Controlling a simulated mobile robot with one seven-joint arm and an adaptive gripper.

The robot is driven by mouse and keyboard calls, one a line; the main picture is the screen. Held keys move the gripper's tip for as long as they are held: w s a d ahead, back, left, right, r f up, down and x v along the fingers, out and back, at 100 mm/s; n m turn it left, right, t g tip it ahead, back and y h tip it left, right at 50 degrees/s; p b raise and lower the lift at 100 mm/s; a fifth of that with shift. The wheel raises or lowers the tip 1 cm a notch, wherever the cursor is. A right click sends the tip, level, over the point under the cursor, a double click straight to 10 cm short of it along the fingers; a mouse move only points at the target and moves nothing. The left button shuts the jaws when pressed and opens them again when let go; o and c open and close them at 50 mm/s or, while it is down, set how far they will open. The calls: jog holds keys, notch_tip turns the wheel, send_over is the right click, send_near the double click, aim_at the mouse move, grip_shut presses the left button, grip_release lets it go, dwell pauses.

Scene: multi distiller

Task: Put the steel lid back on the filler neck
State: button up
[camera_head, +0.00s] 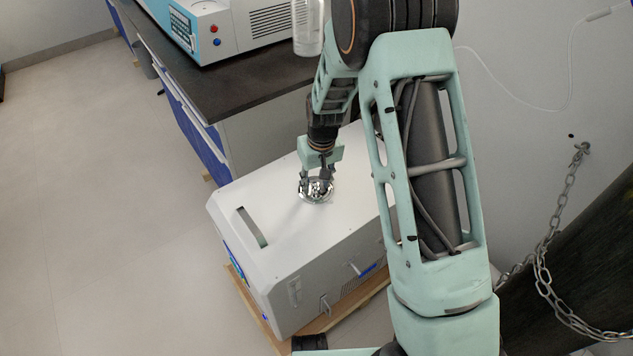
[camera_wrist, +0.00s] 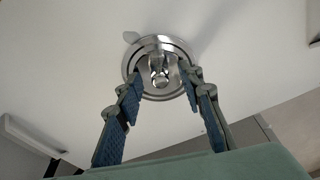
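The round steel lid (camera_wrist: 158,78), with a knob at its centre, appears within a wider steel ring, which looks like the filler neck (camera_wrist: 160,41), on the white cabinet's top. I cannot tell whether the lid is fully seated or slightly raised. My gripper (camera_wrist: 163,74) points down at it, its two blue-padded fingers spread either side of the knob, with a gap to it. The fingertips overlap the steel rim, and whether they press on the lid's edge cannot be seen. In the head view my gripper (camera_head: 316,183) is right over the shiny steel fitting (camera_head: 317,194).
The white cabinet (camera_head: 285,240) has a slot-like handle recess and stands on a wooden base (camera_head: 345,308). A dark-topped bench (camera_head: 235,85) with a white instrument (camera_head: 235,25) and a clear vessel (camera_head: 307,30) stands behind. A chain (camera_head: 547,250) hangs at right. The left floor is clear.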

notch_tip(320, 180, up, 12)
jog(key=s, duration=0.1)
jog(key=shift+s+d+f, duration=0.15)
jog(key=shift+s+d, duration=0.15)
jog(key=shift+s, duration=0.1)
